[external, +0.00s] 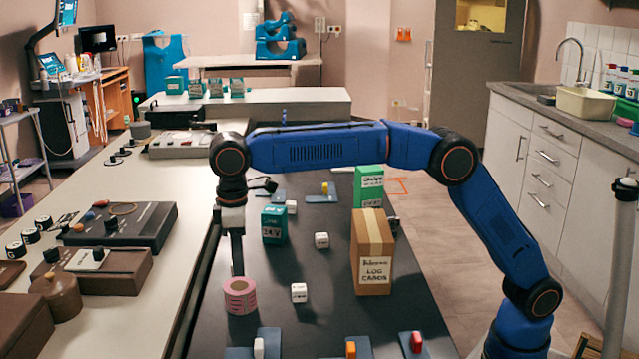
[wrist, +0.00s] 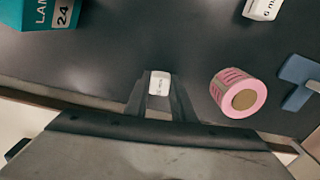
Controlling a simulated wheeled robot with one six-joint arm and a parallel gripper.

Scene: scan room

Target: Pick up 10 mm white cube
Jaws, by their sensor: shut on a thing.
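My gripper (wrist: 160,88) is shut on a small white cube (wrist: 159,80) with dark print on its face. The cube sits between the two fingertips in the wrist view. In the external view my gripper (external: 238,268) points down at the left edge of the dark table, just behind the pink roll; the held cube is hidden there. Other white cubes stand on the table: one right of the roll (external: 299,292), one farther back (external: 321,240), one near the teal box (external: 291,207). A white labelled cube (wrist: 262,8) shows at the wrist view's top right.
The pink tape roll (external: 240,296) stands close beside my gripper; it also shows in the wrist view (wrist: 238,93). A teal box (external: 273,225), a cardboard box (external: 372,252) and a green box (external: 369,186) stand farther off. Blue holders with coloured pieces line the near edge.

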